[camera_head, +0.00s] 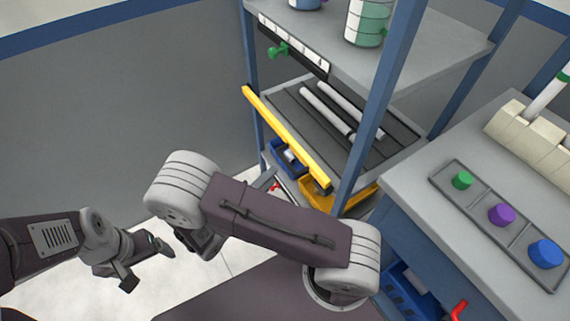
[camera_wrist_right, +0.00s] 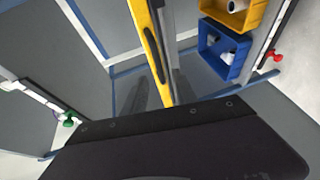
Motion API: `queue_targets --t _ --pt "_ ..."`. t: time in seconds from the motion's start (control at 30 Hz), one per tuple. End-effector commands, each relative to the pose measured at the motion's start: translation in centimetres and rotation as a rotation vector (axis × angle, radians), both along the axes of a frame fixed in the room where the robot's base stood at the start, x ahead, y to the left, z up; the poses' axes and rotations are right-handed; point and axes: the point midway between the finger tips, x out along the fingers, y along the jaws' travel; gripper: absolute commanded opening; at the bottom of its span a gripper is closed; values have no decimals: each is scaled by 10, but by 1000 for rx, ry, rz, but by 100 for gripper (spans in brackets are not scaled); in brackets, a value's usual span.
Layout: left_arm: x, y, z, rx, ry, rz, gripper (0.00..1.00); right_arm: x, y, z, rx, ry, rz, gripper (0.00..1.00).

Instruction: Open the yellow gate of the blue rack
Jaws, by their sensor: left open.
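The blue rack (camera_head: 377,105) stands at the upper middle of the head view. Its yellow gate (camera_head: 285,135) is a long bar along the front edge of the middle shelf. In the right wrist view, the yellow gate (camera_wrist_right: 149,45) runs down from the top with a dark strip on it. My left gripper (camera_head: 148,265) is open and empty at lower left, well away from the gate. My right gripper (camera_wrist_right: 160,92) lies close to the gate in the picture; contact is unclear. In the head view, my right arm mostly hides it.
White pipes (camera_head: 328,113) lie on the middle shelf. Blue (camera_head: 287,158) and yellow (camera_head: 318,195) bins sit below the gate. At right, a grey bench holds a tray of colored knobs (camera_head: 501,214). Floor at left is clear.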

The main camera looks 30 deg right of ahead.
Motion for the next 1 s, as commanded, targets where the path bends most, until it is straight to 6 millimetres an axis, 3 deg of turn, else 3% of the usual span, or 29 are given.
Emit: queue_targets --t 0.43,0.8,0.83,0.93,1.0 --pt "0 0 -20 0 0 0 85 34 -69 -15 1 0 -7 34" --pt "0 0 -21 0 0 0 85 41 -79 -15 0 -1 -1 34" --pt "0 0 -21 0 0 0 85 41 -79 -15 0 -1 -1 31" --pt "0 0 -21 0 0 0 85 41 -79 -15 0 -1 -1 3" --pt "0 0 -21 0 0 0 85 41 -79 -15 0 0 -2 0"
